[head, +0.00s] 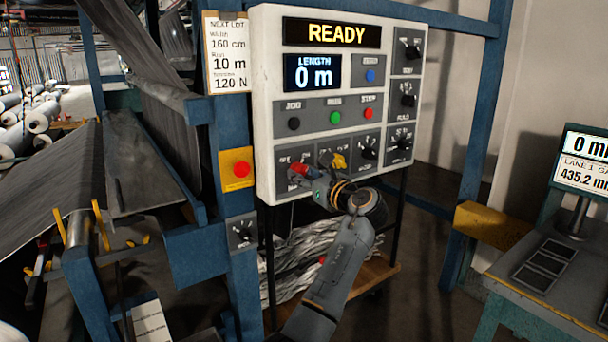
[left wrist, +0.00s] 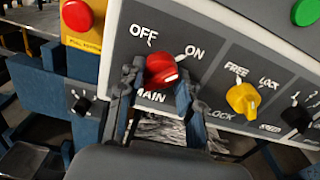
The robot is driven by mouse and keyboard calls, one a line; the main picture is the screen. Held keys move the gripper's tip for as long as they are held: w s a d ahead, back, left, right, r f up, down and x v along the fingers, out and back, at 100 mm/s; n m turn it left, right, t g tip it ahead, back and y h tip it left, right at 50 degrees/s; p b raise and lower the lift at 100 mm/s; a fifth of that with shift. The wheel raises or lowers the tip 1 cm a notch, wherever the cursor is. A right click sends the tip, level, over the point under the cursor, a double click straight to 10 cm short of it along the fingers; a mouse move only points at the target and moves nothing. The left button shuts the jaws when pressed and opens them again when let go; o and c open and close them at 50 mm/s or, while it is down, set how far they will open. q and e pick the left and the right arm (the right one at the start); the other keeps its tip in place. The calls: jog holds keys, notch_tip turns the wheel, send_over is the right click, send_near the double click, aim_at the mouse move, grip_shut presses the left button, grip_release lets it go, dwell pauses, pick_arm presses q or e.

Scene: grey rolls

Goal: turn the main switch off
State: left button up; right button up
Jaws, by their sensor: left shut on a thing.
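The main switch is a red rotary knob (left wrist: 160,68) on a grey plate marked OFF at upper left, ON at right and MAIN below. In the left wrist view my left gripper (left wrist: 159,80) has one finger on each side of the knob and is shut on it. A white mark shows on the knob's lower right; I cannot tell for sure which label the knob points to. In the head view the red knob (head: 299,171) is at the panel's lower left, with my left gripper (head: 312,182) at it. My right gripper is not in view.
A yellow FREE/LOCK knob (left wrist: 243,98) sits close right of the gripper. The white control panel (head: 262,60) reads READY and 0 m. A red button on a yellow box (head: 238,185) is to its left. A cart with grey scrap (head: 300,245) stands below.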

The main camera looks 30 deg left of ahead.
pick_arm(q)
jog(key=n, duration=0.3)
jog(key=shift+n+p, duration=0.3)
jog(key=shift+p, duration=0.05)
jog(key=n, duration=0.3)
jog(key=shift+n+b, duration=0.3)
jog(key=shift+n, duration=0.1)
jog(key=n+b, duration=0.1)
jog(key=n, duration=0.3)
jog(key=shift+f+b, duration=0.1)
jog(key=shift+b, duration=0.25)
jog(key=n+b, duration=0.2)
jog(key=n, duration=0.3)
jog(key=shift+w+n+b, duration=0.1)
jog(key=shift+n+b, duration=0.2)
jog(key=shift+n, duration=0.1)
jog(key=o, duration=1.2)
